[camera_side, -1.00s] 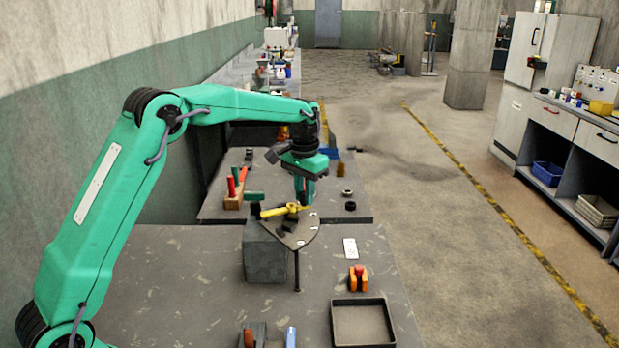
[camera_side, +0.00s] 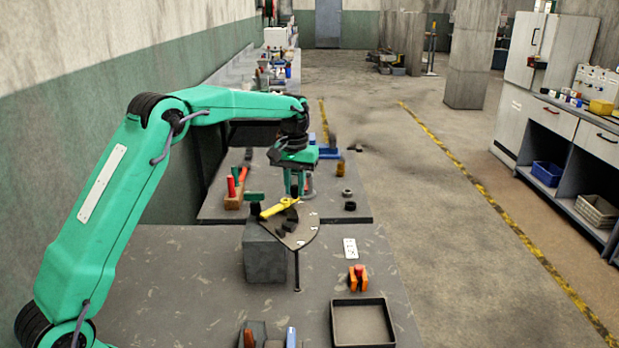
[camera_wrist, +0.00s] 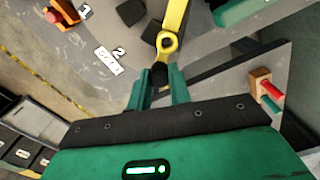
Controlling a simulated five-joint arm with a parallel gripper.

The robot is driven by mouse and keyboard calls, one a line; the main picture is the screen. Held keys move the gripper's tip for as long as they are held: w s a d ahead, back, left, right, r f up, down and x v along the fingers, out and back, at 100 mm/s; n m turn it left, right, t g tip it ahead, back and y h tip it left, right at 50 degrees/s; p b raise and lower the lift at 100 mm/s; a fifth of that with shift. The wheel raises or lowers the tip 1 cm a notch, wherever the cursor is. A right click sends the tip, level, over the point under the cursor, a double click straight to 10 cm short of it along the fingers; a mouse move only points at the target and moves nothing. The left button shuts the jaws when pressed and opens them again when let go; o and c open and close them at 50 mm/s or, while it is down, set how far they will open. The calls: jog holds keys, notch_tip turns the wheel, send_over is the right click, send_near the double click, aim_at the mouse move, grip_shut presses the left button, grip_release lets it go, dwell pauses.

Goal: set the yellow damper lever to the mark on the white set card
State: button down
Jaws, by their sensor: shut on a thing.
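The yellow damper lever (camera_side: 275,208) sits on a grey sector plate (camera_side: 298,238) atop a dark block. In the wrist view the lever (camera_wrist: 176,18) ends in a ring, with a dark knob (camera_wrist: 160,74) beside it. My gripper (camera_side: 298,190) is at the lever's far end; in the wrist view its green fingers (camera_wrist: 158,84) are shut on that dark knob. The white set card (camera_side: 350,248) lies on the bench right of the plate; it also shows in the wrist view (camera_wrist: 107,61). Its print is too small to read. White labels 1 and 2 show in the wrist view.
An orange-and-red object (camera_side: 357,278) and an empty dark tray (camera_side: 363,324) stand at the front right. A wooden block with a red peg (camera_side: 232,187) is behind left. Two dark rings lie behind right. The bench around the card is mostly clear.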

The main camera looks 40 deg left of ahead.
jog(key=shift+a, duration=0.15)
jog(key=c, duration=1.3)
grip_release()
jog(key=shift+r, duration=0.1)
jog(key=shift+r, duration=3.8)
jog(key=shift+r, duration=0.1)
